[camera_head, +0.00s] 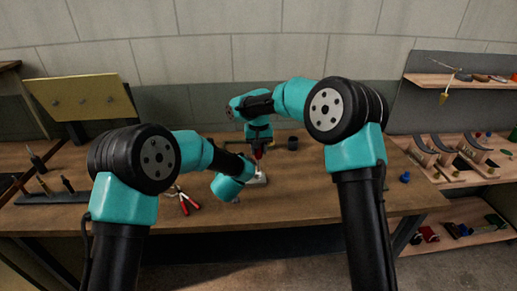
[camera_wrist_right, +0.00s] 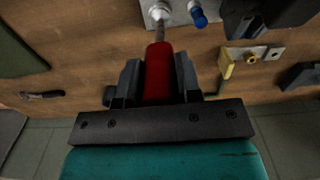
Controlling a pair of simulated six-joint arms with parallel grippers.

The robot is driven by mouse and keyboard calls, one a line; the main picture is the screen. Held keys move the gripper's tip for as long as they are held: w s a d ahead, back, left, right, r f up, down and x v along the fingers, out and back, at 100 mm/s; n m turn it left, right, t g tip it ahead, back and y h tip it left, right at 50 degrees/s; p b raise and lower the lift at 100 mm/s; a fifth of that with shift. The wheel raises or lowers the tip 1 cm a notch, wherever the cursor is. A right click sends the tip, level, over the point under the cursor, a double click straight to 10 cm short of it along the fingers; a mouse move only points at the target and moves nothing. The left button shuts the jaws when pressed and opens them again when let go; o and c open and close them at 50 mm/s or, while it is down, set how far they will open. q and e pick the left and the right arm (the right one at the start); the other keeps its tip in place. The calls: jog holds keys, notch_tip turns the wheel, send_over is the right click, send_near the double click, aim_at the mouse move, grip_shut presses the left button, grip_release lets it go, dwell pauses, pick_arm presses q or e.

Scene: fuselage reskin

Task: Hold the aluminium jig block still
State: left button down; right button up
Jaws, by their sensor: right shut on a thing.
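A pale metal block, which I take for the aluminium jig block (camera_head: 258,180), lies on the bench at centre, partly hidden by my arms. Its grey metal top (camera_wrist_right: 178,12) shows at the upper edge of the right wrist view. My right gripper (camera_head: 258,145) is above it, shut on a red-handled tool (camera_wrist_right: 158,72). The tool's thin shaft points at the block, its tip at or very near a round fitting there. My left gripper (camera_head: 246,172) is low beside the block, mostly hidden behind its own wrist. Its jaw state and any contact are unclear.
Red-handled pliers (camera_head: 184,202) lie left of the block. A tool rack (camera_head: 55,197) and a tilted yellow panel (camera_head: 80,98) stand at left. A blue item (camera_head: 405,177) is on the bench at right, near shelves (camera_head: 470,190).

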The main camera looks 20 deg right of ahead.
jog(key=shift+r, duration=0.2)
dwell(0.5)
jog(key=shift+r, duration=0.75)
jog(key=shift+r, duration=2.5)
pick_arm(q)
jog(key=c, duration=1)
grip_release()
jog(key=shift+c, duration=0.2)
